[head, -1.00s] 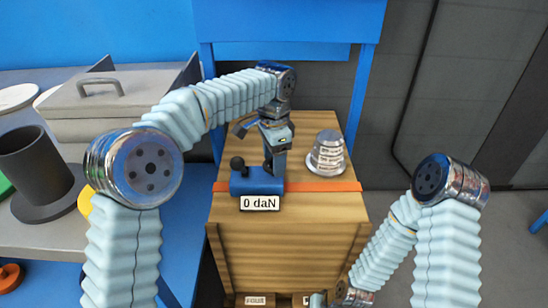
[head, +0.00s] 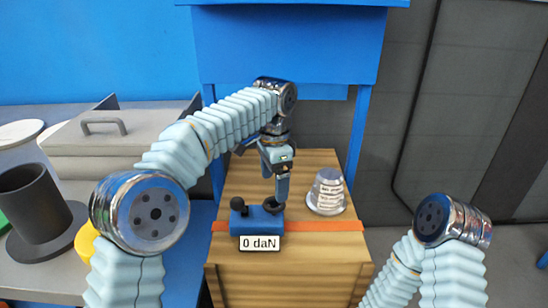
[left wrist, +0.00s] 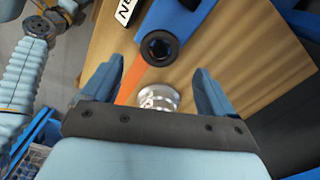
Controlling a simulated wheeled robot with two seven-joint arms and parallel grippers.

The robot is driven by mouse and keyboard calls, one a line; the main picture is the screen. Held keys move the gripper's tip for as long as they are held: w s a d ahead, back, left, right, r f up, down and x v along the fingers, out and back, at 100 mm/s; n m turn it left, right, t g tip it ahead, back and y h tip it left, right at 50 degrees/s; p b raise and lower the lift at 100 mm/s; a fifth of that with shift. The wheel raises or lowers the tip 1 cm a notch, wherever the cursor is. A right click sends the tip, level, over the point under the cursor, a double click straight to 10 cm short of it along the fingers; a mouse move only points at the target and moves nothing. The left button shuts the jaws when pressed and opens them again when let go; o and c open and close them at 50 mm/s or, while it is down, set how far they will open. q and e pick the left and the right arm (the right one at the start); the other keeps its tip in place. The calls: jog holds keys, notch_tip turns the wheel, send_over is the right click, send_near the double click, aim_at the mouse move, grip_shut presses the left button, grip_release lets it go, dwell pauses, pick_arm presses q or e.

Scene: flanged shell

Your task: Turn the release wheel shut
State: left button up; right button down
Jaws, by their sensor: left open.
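A blue strap device (head: 257,223) with a "0 daN" display sits on the wooden crate, on an orange strap. Two dark round knobs show on it, a left one (head: 237,203) and a right one (head: 271,204); I take one as the release wheel but cannot tell which. In the left wrist view a black ring-shaped wheel (left wrist: 160,48) on the blue body lies just beyond the fingertips. My left gripper (head: 281,196) points down at the device's right end. In the left wrist view its fingers (left wrist: 158,82) are apart with nothing held. My right gripper is out of view.
A silver tapered cup (head: 327,192) stands on the crate (head: 290,280), right of the device; it shows between the fingers in the left wrist view (left wrist: 158,98). A grey lidded box (head: 110,150) and dark cylinder (head: 35,205) are at left. A blue frame stands behind the crate.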

aim_at(274, 203)
pick_arm(q)
notch_tip(274, 203, up, 8)
dwell(0.4)
